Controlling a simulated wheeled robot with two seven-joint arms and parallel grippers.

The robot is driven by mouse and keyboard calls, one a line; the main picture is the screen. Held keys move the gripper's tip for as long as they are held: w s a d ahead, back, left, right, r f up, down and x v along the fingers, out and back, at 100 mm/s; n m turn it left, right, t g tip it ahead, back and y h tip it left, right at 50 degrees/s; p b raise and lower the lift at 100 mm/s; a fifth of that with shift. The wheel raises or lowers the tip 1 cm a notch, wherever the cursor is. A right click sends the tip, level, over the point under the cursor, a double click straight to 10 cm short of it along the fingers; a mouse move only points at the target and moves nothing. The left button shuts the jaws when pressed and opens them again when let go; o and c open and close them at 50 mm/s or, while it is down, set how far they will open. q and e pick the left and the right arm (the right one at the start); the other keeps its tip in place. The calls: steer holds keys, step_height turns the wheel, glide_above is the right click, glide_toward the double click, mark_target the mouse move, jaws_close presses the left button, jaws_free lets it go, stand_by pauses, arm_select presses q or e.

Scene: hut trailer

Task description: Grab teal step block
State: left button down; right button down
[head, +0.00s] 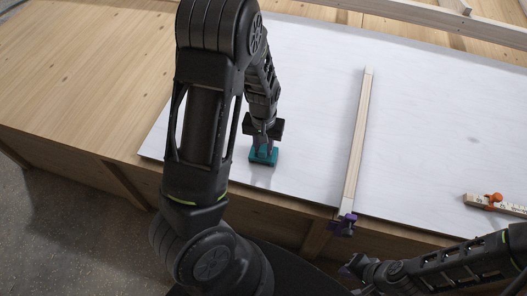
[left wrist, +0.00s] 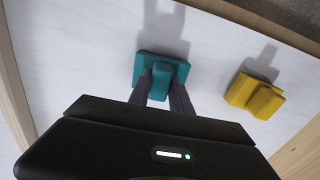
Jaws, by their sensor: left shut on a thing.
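The teal step block (head: 263,159) stands on the white board near its front left edge. It also shows in the left wrist view (left wrist: 147,58), with its raised step between the fingers. My left gripper (head: 264,147) points down and is shut on the block's step. The block looks to be on or very close to the board; I cannot tell which. My right gripper (head: 354,265) is low at the bottom right, away from the block, and its fingers are too unclear to read.
A yellow step block (left wrist: 256,95) stands beside the teal one in the left wrist view. A wooden strip (head: 358,135) with a purple clamp (head: 343,225) crosses the white board (head: 430,140).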

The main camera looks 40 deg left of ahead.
mark_target(263, 146)
arm_select(q)
steer(key=shift+r, duration=0.1)
step_height(263, 146, up, 10)
steer(key=shift+f, duration=0.1)
stand_by(0.4)
